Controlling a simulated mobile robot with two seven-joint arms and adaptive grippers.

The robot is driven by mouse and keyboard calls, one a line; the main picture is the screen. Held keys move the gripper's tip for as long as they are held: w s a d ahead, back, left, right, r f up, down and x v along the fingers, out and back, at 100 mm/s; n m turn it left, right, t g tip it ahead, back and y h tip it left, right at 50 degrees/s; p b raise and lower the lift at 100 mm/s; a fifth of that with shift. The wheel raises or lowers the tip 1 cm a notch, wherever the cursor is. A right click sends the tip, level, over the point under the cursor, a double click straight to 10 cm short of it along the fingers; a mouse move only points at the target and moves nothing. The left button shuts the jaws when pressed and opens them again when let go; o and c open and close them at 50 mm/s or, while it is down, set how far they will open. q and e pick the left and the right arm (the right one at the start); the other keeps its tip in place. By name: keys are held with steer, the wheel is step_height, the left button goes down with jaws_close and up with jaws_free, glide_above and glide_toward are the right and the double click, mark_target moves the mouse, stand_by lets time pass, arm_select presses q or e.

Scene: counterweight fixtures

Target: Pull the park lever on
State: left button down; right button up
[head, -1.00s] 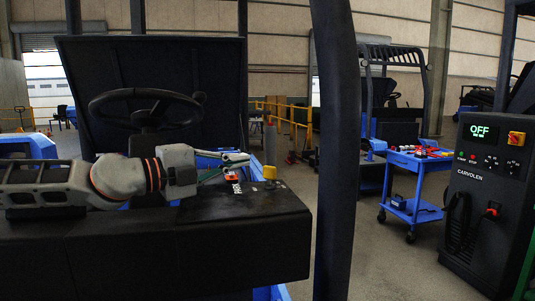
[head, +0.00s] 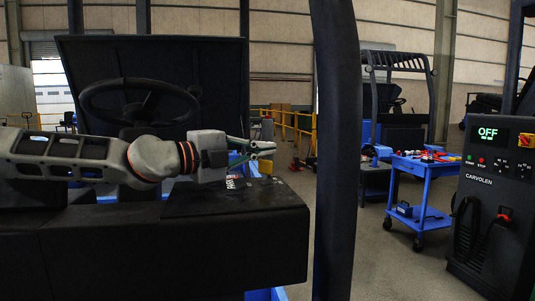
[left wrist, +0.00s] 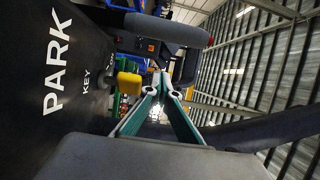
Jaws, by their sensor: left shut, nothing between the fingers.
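The word PARK (left wrist: 57,62) is printed in white on the black console (head: 200,245), with KEY beside it. My left gripper (head: 262,150) is shut and empty above the console's right end. Its green-sided fingers (left wrist: 162,92) appear to the right of the yellow knob, apart from it. My right gripper is out of view.
A steering wheel (head: 140,100) stands behind my left arm. A thick black post (head: 338,150) rises right of the console. A blue cart (head: 425,170) with tools and a charger cabinet (head: 490,190) reading OFF stand farther right. Open floor lies between post and cart.

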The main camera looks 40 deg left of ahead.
arm_select(q)
steer(key=shift+w+d+f, duration=0.25)
steer(key=shift+w+f, duration=0.3)
steer(key=shift+w, duration=0.35)
steer(key=a, duration=0.1)
steer(key=w+a+r, duration=0.1)
steer(key=a, duration=0.1)
steer(key=shift+w+b, duration=0.15)
steer(key=shift+b, duration=0.15)
steer(key=shift+w+a, duration=0.2)
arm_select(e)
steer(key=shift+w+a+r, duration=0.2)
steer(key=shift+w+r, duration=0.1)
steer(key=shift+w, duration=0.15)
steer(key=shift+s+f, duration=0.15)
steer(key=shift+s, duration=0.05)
